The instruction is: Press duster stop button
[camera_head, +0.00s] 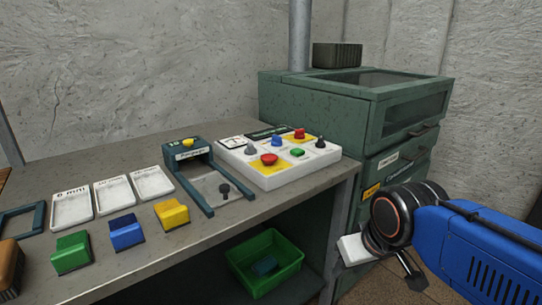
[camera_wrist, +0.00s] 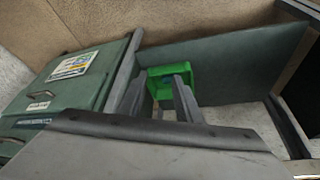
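A white control panel (camera_head: 290,173) sits on the bench near its right end. It carries a red mushroom button (camera_head: 269,159) on a yellow patch at the front left and a second red button (camera_head: 299,134) on yellow at the back. The labels are too small to read, so I cannot tell which one is the duster stop. A blue button (camera_head: 275,141), a green button (camera_head: 297,153) and dark knobs share the panel. My gripper (camera_wrist: 158,88) is open and empty, its fingers apart in the wrist view. In the head view my arm is right of the bench, away from the panel.
A green cabinet (camera_head: 355,100) stands behind and right of the panel; it also shows in the wrist view (camera_wrist: 65,95). A dark frame fixture (camera_head: 193,155) stands left of the panel. Coloured blocks and white trays lie farther left. A green bin (camera_head: 262,282) sits below the bench top.

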